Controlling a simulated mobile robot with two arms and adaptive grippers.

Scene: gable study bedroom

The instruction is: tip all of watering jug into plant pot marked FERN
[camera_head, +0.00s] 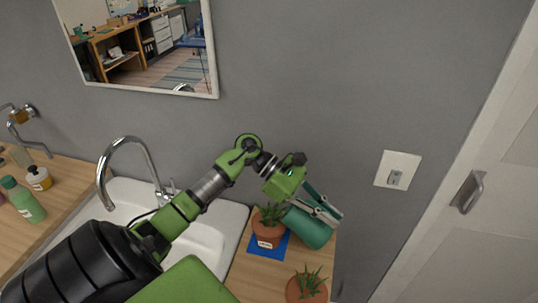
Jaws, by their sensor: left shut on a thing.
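My left gripper (322,210) is shut on the teal watering jug (308,228), which looks tilted, at the right end of the wooden counter. Its contents are hidden from here. A terracotta plant pot (267,234) with a small white label and a leafy plant stands on a blue mat (261,252), just left of the jug. The label is too small to read. A second terracotta pot (305,290) with a spiky plant is nearer the front and is cut off by the picture's lower edge. My right gripper is out of view.
A white sink (205,238) with a tall curved tap (126,140) lies left of the pots. A green bottle (24,201) and a small yellow-labelled bottle (39,178) stand on the left counter (66,190). A grey wall is behind; a door with a handle (467,191) is at right.

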